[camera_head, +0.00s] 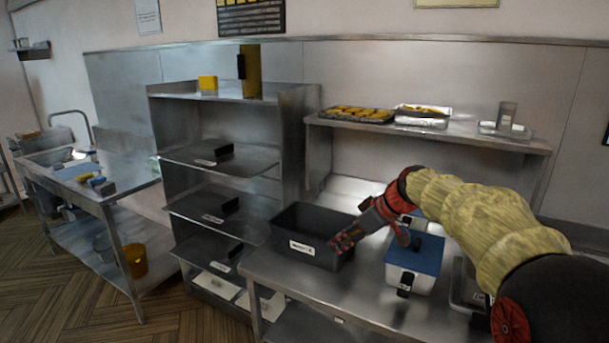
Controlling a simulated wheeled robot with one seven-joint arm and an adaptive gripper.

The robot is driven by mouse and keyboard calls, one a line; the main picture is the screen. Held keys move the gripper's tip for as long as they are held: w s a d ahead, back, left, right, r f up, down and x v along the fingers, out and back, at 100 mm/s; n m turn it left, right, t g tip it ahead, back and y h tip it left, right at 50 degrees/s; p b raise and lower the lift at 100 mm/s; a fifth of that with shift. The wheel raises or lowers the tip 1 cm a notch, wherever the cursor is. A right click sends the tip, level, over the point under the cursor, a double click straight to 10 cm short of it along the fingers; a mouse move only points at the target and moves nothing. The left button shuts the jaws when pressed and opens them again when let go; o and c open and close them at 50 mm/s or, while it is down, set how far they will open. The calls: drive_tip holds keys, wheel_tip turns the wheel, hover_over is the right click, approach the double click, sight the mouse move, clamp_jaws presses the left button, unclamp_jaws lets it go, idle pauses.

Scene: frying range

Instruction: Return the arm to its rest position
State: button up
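My arm (470,210) reaches in from the right edge, wrapped in a yellowish cover with red and black joints. My gripper (336,240) points down and to the left, at the right side of a dark grey bin (287,238) with a white label. I see nothing held in it. Its fingers are small and overlap the bin's edge, so I cannot tell whether they are open or shut, or whether they touch the bin.
A blue-lidded white box (415,260) stands right of the bin on the steel counter (300,272). Above is a shelf (450,133) with trays of food (357,114). A shelving rack (220,158) stands left, then a sink table (120,180). Floor (60,270) shows at lower left.

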drive_tip(key=s+r+m+h+p, duration=0.15)
drive_tip(key=s+r, duration=0.25)
drive_tip(key=s, duration=0.7)
drive_tip(key=s+d+f+m+h+p, duration=0.1)
drive_tip(key=s+d+m, duration=0.1)
drive_tip(key=s, duration=0.7)
drive_tip(key=s+d+f+m+h+p, duration=0.1)
drive_tip(key=s+d+f+m+h, duration=0.1)
drive_tip(key=s, duration=0.8)
drive_tip(key=s+d+f+m+t+h+p, duration=0.1)
drive_tip(key=s+d+m, duration=0.2)
drive_tip(key=s, duration=0.7)
drive_tip(key=shift+s+d+f+m+h, duration=0.2)
drive_tip(key=shift+m+h, duration=0.15)
drive_tip(key=shift+m, duration=0.4)
drive_tip(key=shift+r, duration=0.1)
